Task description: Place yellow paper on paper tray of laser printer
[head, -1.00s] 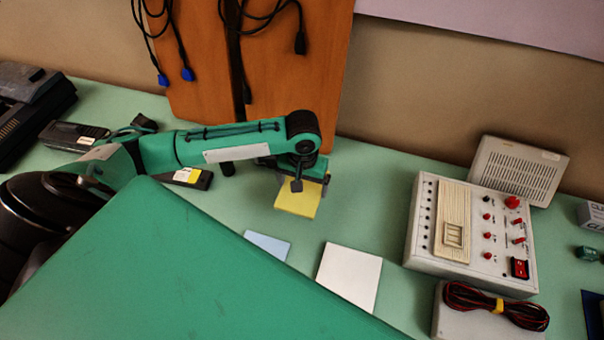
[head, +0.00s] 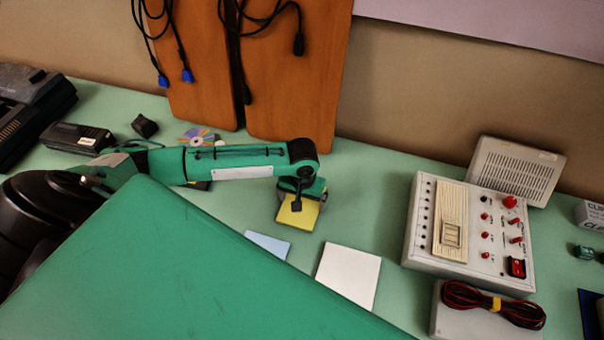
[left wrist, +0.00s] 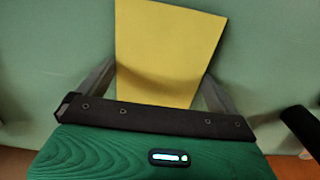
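The yellow paper (head: 300,214) is a small sheet at the tip of my left gripper (head: 299,204), over the green table left of centre in the head view. In the left wrist view the yellow paper (left wrist: 170,48) fills the space between the two fingers of my left gripper (left wrist: 158,85), with a finger against each side edge. The gripper appears shut on it. I cannot tell its exact height above the table. No laser printer or paper tray can be clearly made out. My right gripper is not in view.
A pale blue sheet (head: 268,245) and a white sheet (head: 348,273) lie in front of the gripper. A grey control box (head: 480,268) with red knobs stands to the right, a cable coil (head: 490,302) before it. The green table (head: 375,185) is clear between gripper and box.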

